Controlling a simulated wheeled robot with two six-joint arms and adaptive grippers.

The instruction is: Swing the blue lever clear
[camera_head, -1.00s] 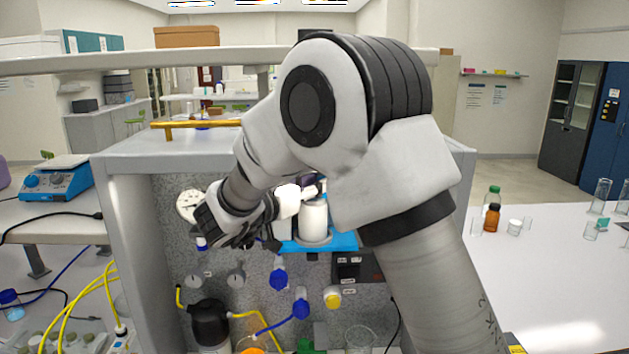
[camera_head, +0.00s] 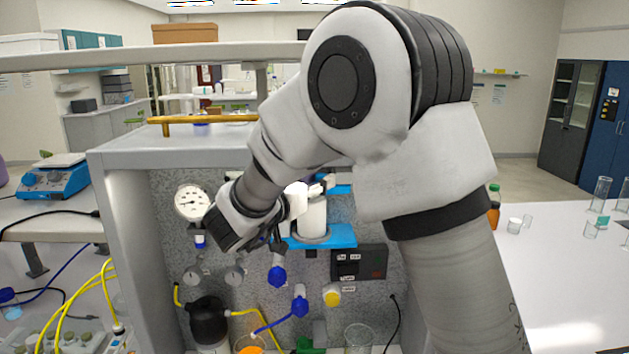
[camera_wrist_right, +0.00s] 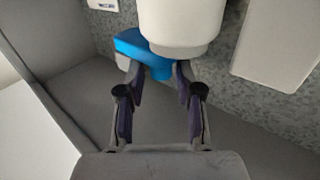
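A blue lever (camera_head: 338,189) shows at the top of the white canister (camera_head: 312,217), just right of my right forearm; the arm hides part of it. The canister stands on a blue bracket (camera_head: 335,237) on the rig's speckled panel. My right gripper (camera_head: 274,237) is left of the canister, its fingers mostly hidden. In the right wrist view its fingers (camera_wrist_right: 160,76) are apart. A blue part (camera_wrist_right: 140,43) lies just beyond the fingertips, under a white cylinder (camera_wrist_right: 182,25); I cannot tell whether it is the lever or the bracket, or whether it is touched.
A round gauge (camera_head: 191,203) is left of the gripper. Blue valve handles (camera_head: 278,277) and a yellow knob (camera_head: 332,296) sit below the bracket. A dark control box (camera_head: 360,263) is to the right. The grey rig housing (camera_head: 125,260) encloses the panel.

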